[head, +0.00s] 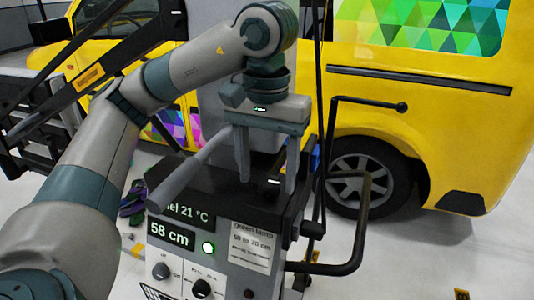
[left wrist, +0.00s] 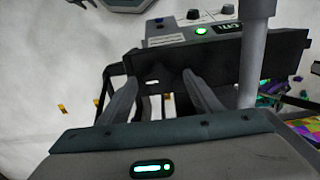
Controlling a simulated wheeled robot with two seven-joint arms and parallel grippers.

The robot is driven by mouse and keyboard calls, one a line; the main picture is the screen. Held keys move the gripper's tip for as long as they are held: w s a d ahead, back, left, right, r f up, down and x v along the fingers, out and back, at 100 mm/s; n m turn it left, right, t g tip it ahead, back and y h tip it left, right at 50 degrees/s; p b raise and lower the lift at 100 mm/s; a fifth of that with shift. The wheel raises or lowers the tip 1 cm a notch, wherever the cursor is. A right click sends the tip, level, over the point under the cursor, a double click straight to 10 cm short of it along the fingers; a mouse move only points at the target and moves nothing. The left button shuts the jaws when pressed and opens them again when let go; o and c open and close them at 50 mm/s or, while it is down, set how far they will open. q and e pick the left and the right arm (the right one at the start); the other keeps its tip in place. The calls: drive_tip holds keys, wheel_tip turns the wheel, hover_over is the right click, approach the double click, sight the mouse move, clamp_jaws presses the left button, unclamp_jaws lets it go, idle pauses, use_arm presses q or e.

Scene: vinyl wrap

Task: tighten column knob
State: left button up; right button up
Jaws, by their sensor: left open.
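My left gripper (head: 266,184) is open and points down over the back of the dark control box (head: 172,232). No object shows held between its fingers. In the left wrist view the open fingers (left wrist: 159,78) reach toward a dark panel (left wrist: 228,62). A black column (head: 319,110) rises just right of the gripper. A small black knob-like part (head: 312,229) sits low at the box's right side, below and right of the fingers; I cannot tell for sure that it is the column knob. My right gripper is not in view.
A grey rod (head: 190,170) slants beside the left finger and also shows in the left wrist view (left wrist: 254,60). A bent black handle (head: 360,225) sticks out right of the box. A yellow van (head: 440,130) stands behind.

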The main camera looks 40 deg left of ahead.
sight(267, 180)
use_arm(q)
drive_tip(key=shift+r, duration=0.1)
drive_tip(key=shift+r, duration=0.85)
wheel_tip(267, 180, up, 16)
drive_tip(key=p, duration=0.2)
drive_tip(key=shift+f+p, duration=0.25)
drive_tip(key=shift+p, duration=0.1)
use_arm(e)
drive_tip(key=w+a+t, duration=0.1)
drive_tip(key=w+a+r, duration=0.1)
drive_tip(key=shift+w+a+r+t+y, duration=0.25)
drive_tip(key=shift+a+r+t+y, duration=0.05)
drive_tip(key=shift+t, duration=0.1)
